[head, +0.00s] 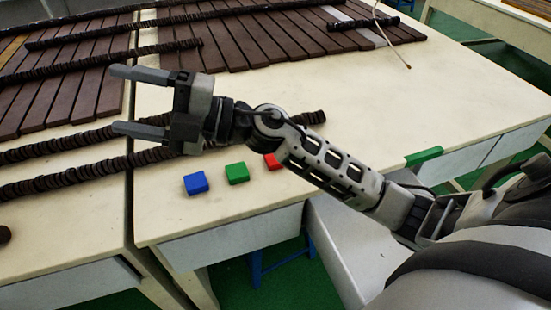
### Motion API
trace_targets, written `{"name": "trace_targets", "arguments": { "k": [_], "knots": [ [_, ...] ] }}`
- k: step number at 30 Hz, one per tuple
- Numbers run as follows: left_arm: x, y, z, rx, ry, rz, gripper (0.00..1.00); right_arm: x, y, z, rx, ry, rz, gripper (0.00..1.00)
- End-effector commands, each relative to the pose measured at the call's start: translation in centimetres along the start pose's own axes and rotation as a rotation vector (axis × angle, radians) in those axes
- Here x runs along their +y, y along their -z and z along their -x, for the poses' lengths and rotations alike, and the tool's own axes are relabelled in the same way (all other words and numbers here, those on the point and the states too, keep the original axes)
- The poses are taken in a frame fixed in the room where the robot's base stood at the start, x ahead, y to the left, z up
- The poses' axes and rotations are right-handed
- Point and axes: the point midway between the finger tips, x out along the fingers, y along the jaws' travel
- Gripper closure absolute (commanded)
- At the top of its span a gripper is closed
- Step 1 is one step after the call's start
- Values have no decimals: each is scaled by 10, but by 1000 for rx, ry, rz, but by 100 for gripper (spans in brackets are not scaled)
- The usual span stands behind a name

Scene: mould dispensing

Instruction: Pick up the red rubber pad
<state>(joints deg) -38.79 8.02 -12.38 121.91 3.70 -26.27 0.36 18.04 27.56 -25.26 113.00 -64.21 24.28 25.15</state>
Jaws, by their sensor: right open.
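The red rubber pad (270,161) lies on the white table near its front edge, partly hidden behind my right forearm. A green pad (237,173) and a blue pad (196,183) lie in a row to its left. My right gripper (127,101) is open and empty, with its fingers pointing left. It is held above the table, up and to the left of the red pad. My left gripper does not show.
Long dark ribbed rods (165,152) lie across the tables (420,105) behind the pads. Rows of dark brown slats (235,45) cover the back. The table's right part is clear.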

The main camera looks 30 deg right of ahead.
Motion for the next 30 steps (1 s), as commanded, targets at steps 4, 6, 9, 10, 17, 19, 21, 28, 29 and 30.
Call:
{"name": "trace_targets", "arguments": {
  "k": [4, 6, 9, 10, 17, 19, 21, 28, 29, 30],
  "knots": [
    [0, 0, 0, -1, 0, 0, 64, -51, -2, 12, 300, 467, 246, 31],
    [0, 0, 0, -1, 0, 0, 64, -72, -22, 40, 372, 733, 321, 31],
    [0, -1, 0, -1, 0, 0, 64, -80, -65, 92, 391, 1116, 371, 31],
    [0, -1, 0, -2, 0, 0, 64, -78, -77, 109, 379, 1222, 374, 31],
    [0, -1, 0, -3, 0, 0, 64, -28, -136, 206, 207, 1776, 294, 31],
    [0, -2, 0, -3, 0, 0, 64, -18, -141, 220, 172, 1849, 269, 31],
    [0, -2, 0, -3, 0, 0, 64, -16, -143, 228, 154, 1885, 253, 31],
    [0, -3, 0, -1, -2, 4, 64, -54, -146, 244, 153, 1898, 243, 31],
    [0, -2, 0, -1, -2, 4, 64, -61, -147, 246, 155, 1897, 244, 31],
    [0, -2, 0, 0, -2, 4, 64, -69, -147, 248, 154, 1897, 245, 31]
  ]
}}
